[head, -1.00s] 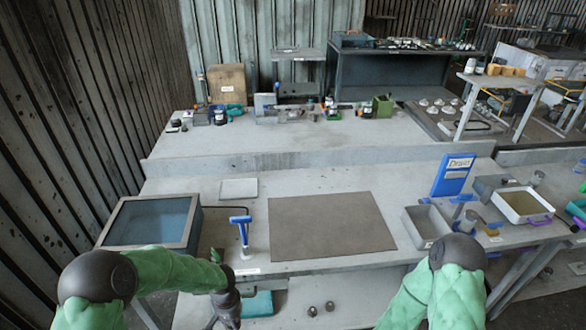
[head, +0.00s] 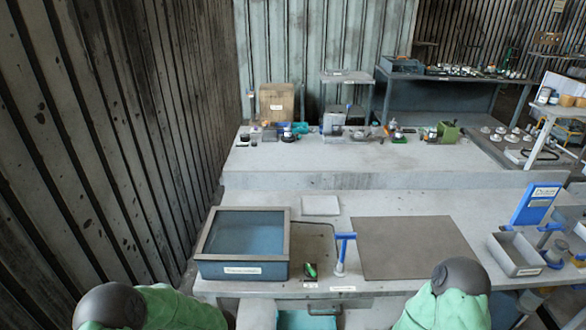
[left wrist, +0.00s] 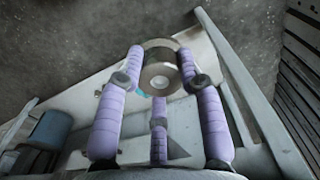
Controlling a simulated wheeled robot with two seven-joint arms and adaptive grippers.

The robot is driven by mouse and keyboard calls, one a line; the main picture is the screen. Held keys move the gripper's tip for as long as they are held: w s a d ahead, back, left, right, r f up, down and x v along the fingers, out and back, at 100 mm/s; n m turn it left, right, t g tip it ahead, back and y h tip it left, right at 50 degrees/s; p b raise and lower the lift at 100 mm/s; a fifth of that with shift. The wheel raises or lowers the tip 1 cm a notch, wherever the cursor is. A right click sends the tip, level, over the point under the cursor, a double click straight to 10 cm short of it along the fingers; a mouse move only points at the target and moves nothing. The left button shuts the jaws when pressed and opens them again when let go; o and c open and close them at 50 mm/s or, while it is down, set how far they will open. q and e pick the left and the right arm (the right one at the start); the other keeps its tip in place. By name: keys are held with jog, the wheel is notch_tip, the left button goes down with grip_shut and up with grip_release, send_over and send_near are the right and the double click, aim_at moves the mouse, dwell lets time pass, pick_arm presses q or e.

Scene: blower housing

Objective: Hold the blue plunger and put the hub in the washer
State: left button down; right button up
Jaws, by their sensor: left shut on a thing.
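The blue plunger (head: 344,250), with a T-shaped handle, stands upright near the front edge of the bench. No gripper touches it. The washer, a grey-blue framed tank (head: 242,269) with a blue surface inside, is left of it and carries a small front label. My left gripper (left wrist: 160,84) is shut on a round metal hub (left wrist: 158,54), held between its purple fingers in the left wrist view. In the head view only my left upper arm shows at the bottom left; that gripper is out of frame. My right gripper is out of view too; only its arm shows.
A brown mat (head: 415,248) lies right of the plunger. A small dark item with green (head: 310,271) sits between tank and plunger. A white plate (head: 320,205) lies behind. A grey metal bin (head: 514,254) and blue sign (head: 536,204) are at right. A ribbed wall is at left.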

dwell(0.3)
pick_arm(q)
jog(key=w+r+p, duration=0.5)
jog(key=r+p, duration=0.1)
jog(key=r, duration=0.4)
jog(key=w+d+r+p, duration=0.1)
jog(key=w+r+p, duration=0.4)
jog(key=r, duration=0.5)
jog(key=w+d+r+p, duration=0.1)
jog(key=w+r+p, duration=0.4)
jog(key=r, duration=0.5)
jog(key=shift+p, duration=0.9)
